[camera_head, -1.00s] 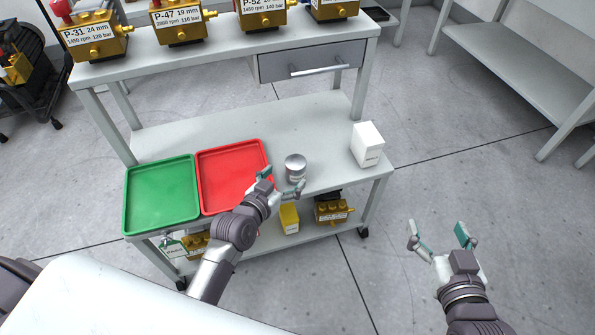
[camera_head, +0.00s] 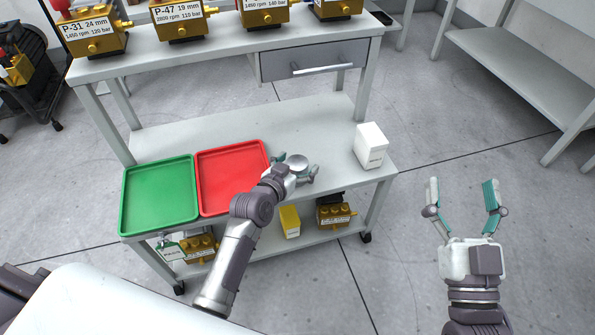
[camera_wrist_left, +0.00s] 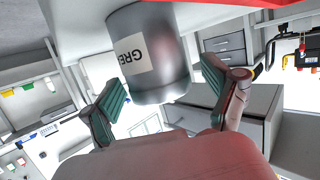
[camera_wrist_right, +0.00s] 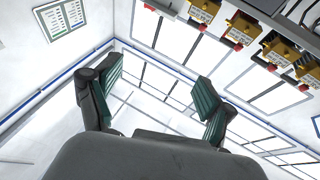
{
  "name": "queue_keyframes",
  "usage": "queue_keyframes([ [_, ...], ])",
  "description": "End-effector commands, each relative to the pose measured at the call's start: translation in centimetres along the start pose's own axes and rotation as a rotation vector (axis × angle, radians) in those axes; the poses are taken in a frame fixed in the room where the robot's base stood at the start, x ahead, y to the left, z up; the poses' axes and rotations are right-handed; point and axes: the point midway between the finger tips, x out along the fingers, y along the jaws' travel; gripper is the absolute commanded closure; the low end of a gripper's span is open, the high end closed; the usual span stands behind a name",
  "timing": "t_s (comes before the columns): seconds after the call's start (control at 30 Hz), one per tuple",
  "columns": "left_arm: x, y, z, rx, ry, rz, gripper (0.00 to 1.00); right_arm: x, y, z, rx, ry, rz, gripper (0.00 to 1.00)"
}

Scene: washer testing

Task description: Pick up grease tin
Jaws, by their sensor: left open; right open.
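The grease tin (camera_head: 297,161) is a small silver can standing on the cart's middle shelf, just right of the red tray. In the left wrist view the tin (camera_wrist_left: 148,55) is large, with a white label reading "GRE". My left gripper (camera_head: 294,162) is open at the tin, with one finger on each side of it. In the left wrist view the fingers (camera_wrist_left: 160,92) flank the tin's near end; whether they touch it I cannot tell. My right gripper (camera_head: 463,195) is open and empty, over the floor right of the cart; its fingers also show in the right wrist view (camera_wrist_right: 158,98).
A green tray (camera_head: 160,231) and a red tray (camera_head: 204,212) lie left of the tin. A white box (camera_head: 370,146) stands to its right. The upper shelf (camera_head: 215,44) with several pumps overhangs behind. A yellow box (camera_head: 290,221) and pumps sit below.

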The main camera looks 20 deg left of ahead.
Motion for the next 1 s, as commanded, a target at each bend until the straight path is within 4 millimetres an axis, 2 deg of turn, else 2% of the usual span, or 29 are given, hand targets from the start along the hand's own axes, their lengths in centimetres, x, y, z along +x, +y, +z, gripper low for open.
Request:
queue_keyframes([
  [0.1, 0.0, 0.0, 0.0, 0.000, 0.000, 0.000, 0.13, 0.0, 0.0, 0.0, 0.000, -0.001, 0.000, 0.18],
  [0.53, 0.0, 0.0, 0.0, 0.000, 0.000, 0.000, 0.84, 0.0, 0.0, 0.0, 0.000, -0.002, 0.001, 0.18],
  [0.83, -0.1, 0.0, -0.1, 0.000, 0.001, 0.000, 0.86, 0.0, 0.0, 0.2, 0.000, -0.015, 0.001, 0.18],
  [1.0, -0.1, 0.0, -0.5, 0.000, 0.002, 0.000, 0.86, -0.1, 0.2, 1.1, -0.002, -0.077, 0.004, 0.18],
])
